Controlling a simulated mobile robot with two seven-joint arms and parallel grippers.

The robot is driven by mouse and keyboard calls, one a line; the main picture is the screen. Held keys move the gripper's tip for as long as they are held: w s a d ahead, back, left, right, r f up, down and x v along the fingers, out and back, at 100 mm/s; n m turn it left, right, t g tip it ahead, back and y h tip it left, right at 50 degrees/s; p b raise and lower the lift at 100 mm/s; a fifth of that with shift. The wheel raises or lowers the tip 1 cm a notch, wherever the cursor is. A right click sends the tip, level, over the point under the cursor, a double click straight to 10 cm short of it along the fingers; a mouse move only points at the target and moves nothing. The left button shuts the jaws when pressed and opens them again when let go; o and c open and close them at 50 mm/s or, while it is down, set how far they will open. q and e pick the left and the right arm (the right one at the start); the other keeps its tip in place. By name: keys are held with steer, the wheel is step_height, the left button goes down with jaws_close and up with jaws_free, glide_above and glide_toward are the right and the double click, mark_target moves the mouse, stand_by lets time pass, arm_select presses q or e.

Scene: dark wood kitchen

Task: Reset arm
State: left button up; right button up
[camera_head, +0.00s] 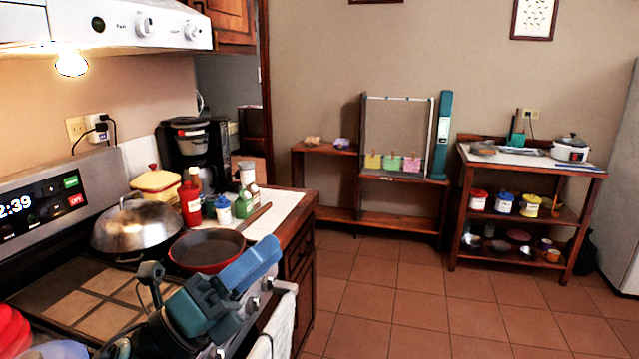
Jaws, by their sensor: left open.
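My left gripper (207,285), teal and black, is at the bottom of the head view, with its arm coming in from the lower left. It is open, and I see nothing held in it. It is in front of the stove's front edge and the red pan (207,250), overlapping them in the picture; I cannot tell how far above the stove it is. My right gripper is not in view.
A lidded pan (136,228) sits on the stove (98,322). Bottles, including a red one (190,203), and a coffee maker (196,150) stand on the counter (283,202). Shelves line the back wall. The tiled floor (425,312) at right is clear.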

arm_select(q)
steer(key=w+a+f+n+t+y, duration=0.15)
steer(key=a+f+n+y, duration=0.35)
steer(key=f+n+y, duration=0.6)
steer(key=a+f+n+t+y, duration=0.2)
steer(key=a+f+n+y, duration=0.4)
steer(key=n, duration=0.8)
steer(key=s+a+f+n+g+y, duration=0.25)
steer(key=s+f+n+g, duration=0.9)
steer(key=s+f, duration=0.85)
steer(key=w+d+f+m+t+h, duration=0.2)
steer(key=w+d+f+t+h, duration=0.1)
steer(key=w+d+f+t, duration=0.1)
steer(key=shift+d+f+t, duration=0.5)
steer(key=shift+d+f, duration=0.4)
steer(key=shift+f, duration=0.05)
steer(key=shift+w, duration=0.1)
